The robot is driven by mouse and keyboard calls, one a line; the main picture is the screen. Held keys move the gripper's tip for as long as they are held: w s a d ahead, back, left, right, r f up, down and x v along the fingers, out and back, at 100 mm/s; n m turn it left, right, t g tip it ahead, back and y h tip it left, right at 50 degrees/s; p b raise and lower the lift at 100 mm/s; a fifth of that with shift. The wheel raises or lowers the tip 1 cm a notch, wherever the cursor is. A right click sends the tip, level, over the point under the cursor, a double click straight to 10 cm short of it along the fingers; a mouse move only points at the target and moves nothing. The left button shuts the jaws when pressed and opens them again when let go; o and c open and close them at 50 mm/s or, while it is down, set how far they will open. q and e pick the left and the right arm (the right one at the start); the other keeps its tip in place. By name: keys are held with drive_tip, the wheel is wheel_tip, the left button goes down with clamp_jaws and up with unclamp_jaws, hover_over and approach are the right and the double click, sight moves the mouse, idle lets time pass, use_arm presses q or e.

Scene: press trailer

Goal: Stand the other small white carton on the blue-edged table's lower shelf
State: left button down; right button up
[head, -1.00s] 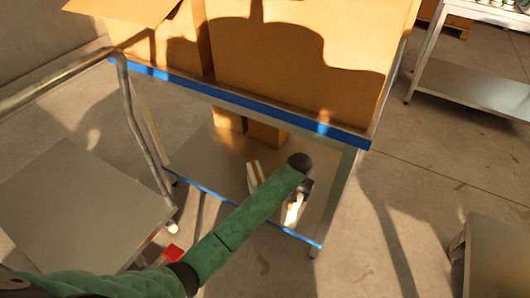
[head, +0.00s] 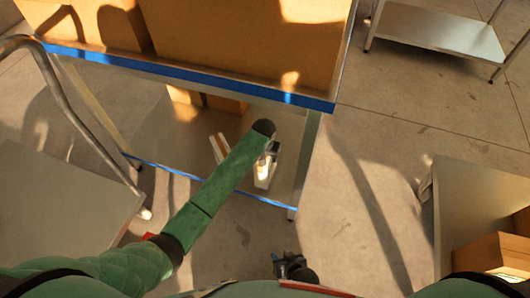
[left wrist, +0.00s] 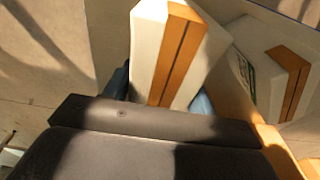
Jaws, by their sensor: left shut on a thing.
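The blue-edged table (head: 200,77) stands ahead, with its lower shelf (head: 150,137) under the top. My left arm reaches in under the top. My left gripper (head: 267,158) is shut on a small white carton (head: 263,173) at the shelf's right part; the carton has an orange-brown stripe in the left wrist view (left wrist: 146,45). I cannot tell whether its base touches the shelf. Another small white carton (head: 217,148) stands to its left, also seen in the left wrist view (left wrist: 270,68), apart from the held one. My right gripper (head: 288,262) is low near my body; its jaws are unclear.
Large brown boxes (head: 240,40) fill the table top. More brown boxes (head: 190,97) stand at the back of the lower shelf. A grey trolley (head: 70,200) is at left, a cart (head: 470,190) with a brown box (head: 495,252) at right. Floor between is open.

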use_arm(q)
drive_tip(key=shift+f, duration=1.75)
drive_tip(key=shift+c, duration=2.4)
unclamp_jaws()
drive_tip(key=shift+f, duration=0.15)
